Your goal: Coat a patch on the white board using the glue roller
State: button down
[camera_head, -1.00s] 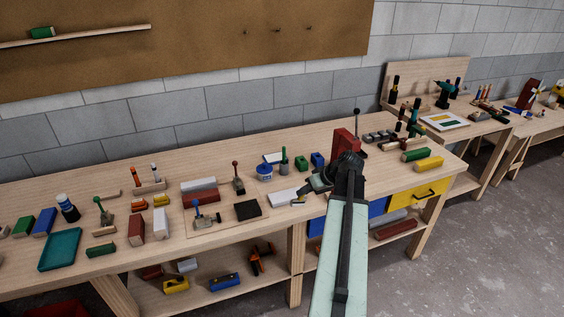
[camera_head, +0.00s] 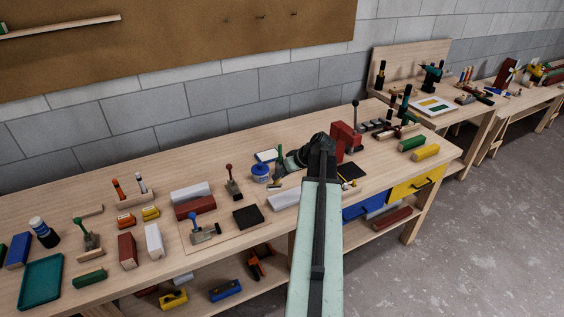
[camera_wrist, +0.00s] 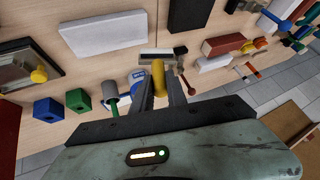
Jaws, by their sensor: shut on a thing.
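My gripper (camera_wrist: 161,88) is shut on the yellow handle of the glue roller (camera_wrist: 160,78). The roller's pale and dark head shows beyond the fingertips in the wrist view. The white board (camera_wrist: 105,32) lies flat on the bench, left of the roller head in that view. In the head view, my gripper (camera_head: 284,163) is above the bench behind the white board (camera_head: 285,200).
A green-handled tool (camera_wrist: 110,99) stands close to my gripper. A green block (camera_wrist: 77,100) and a blue block (camera_wrist: 48,107) stand nearby. A black pad (camera_head: 248,217) lies left of the board. A red block-shaped stand (camera_head: 345,140) rises to the right.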

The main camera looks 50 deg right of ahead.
notch_tip(320, 180, up, 6)
jog(key=s+m+h+p, duration=0.1)
jog(key=m+p, duration=0.4)
jog(key=m, duration=0.4)
jog(key=shift+t, duration=0.3)
jog(key=f+b, duration=0.5)
jog(key=shift+s+d+f, duration=0.15)
jog(key=shift+d, duration=0.2)
